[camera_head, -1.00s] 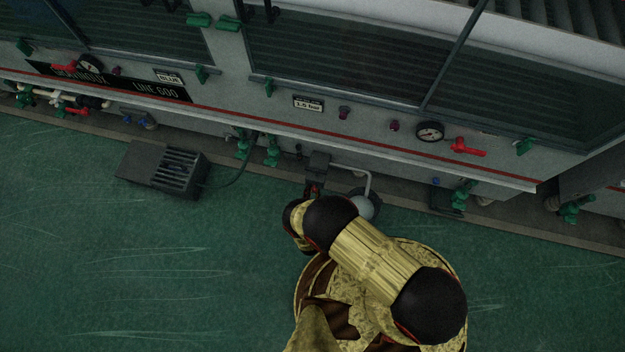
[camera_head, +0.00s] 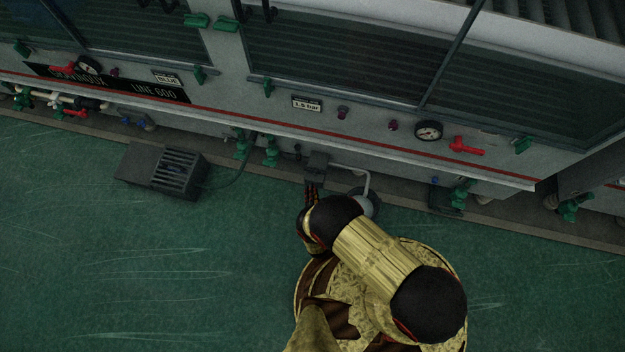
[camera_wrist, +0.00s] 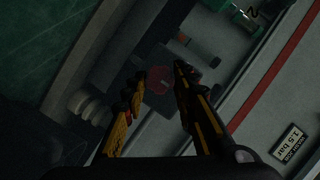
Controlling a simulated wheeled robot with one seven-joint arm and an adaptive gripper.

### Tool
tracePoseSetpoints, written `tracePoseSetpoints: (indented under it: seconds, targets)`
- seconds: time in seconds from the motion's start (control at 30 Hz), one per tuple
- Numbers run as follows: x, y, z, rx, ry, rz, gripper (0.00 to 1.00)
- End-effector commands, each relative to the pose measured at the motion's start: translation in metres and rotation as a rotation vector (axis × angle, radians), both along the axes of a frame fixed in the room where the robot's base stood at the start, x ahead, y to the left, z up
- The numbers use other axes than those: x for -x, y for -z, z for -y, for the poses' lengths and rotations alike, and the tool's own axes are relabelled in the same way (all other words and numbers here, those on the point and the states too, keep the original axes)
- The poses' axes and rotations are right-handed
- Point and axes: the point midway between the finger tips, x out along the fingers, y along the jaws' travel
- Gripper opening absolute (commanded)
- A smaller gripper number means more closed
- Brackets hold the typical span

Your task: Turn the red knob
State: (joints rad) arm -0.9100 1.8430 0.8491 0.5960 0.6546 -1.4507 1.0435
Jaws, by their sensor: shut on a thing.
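The red knob (camera_wrist: 158,82) is a dim red disc on a dark grey box (camera_wrist: 158,108) in the wrist view. My gripper (camera_wrist: 159,86) has one finger on each side of the knob and is shut on it. The exact contact is hard to see in the dark. In the head view my gripper (camera_head: 311,189) reaches the front of the small grey box (camera_head: 318,164) low under the machine's ledge. The knob cannot be made out there, behind my fingers.
A pale pipe and round grey part (camera_head: 361,205) stand right beside my wrist. A vented black floor box (camera_head: 160,170) lies left. A "1.5 bar" label (camera_head: 307,104) is on the panel. Green floor is open at left.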

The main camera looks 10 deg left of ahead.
Motion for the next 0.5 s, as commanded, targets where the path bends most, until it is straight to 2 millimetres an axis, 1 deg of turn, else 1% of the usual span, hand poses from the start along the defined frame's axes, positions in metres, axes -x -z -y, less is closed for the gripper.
tracePoseSetpoints:
  seconds: [0.23, 0.27, 0.5]
  targets:
    - [0.0003, 0.0003, 0.0007, 0.001, 0.001, -0.002, 0.02]
    - [0.0003, 0.0004, 0.0008, 0.001, 0.001, -0.002, 0.29]
    - [0.0001, 0.0002, 0.0004, 0.001, 0.0, -0.001, 0.43]
